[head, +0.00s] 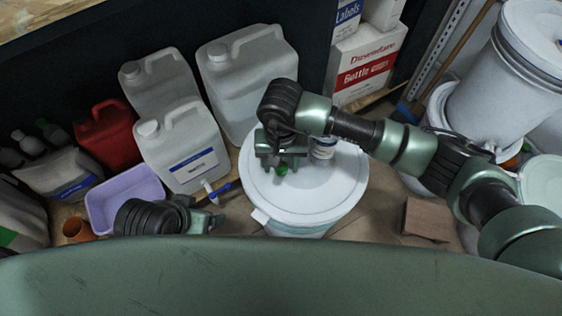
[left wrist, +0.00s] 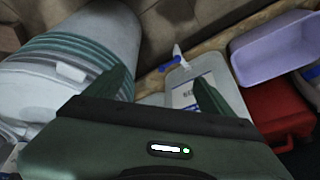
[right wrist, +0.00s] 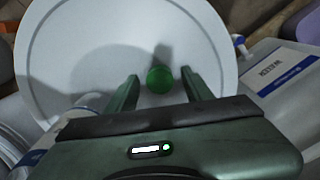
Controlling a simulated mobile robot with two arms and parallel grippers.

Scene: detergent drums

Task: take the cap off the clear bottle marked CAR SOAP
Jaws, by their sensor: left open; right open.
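A round green cap (right wrist: 159,80) shows from above between the open fingertips of my right gripper (right wrist: 160,84), touching neither finger as far as I can see. In the head view the green cap (head: 281,170) is just below my right gripper (head: 279,166), over the white drum lid (head: 320,194). I cannot tell whether it lies loose or sits on a bottle. A bottle with a white and blue label (head: 323,151) stands behind and right of the gripper, partly hidden by my arm. Its wording is unreadable. My left gripper (head: 212,220) is open and empty, left of the drum.
White jugs (head: 246,80), a red can (head: 106,134) and a lilac tub (head: 127,196) crowd the left. A jug labelled WATER (right wrist: 281,74) is close to the drum. Boxes (head: 364,65) stand behind. More drums (head: 480,75) and a wooden block (head: 428,219) are right.

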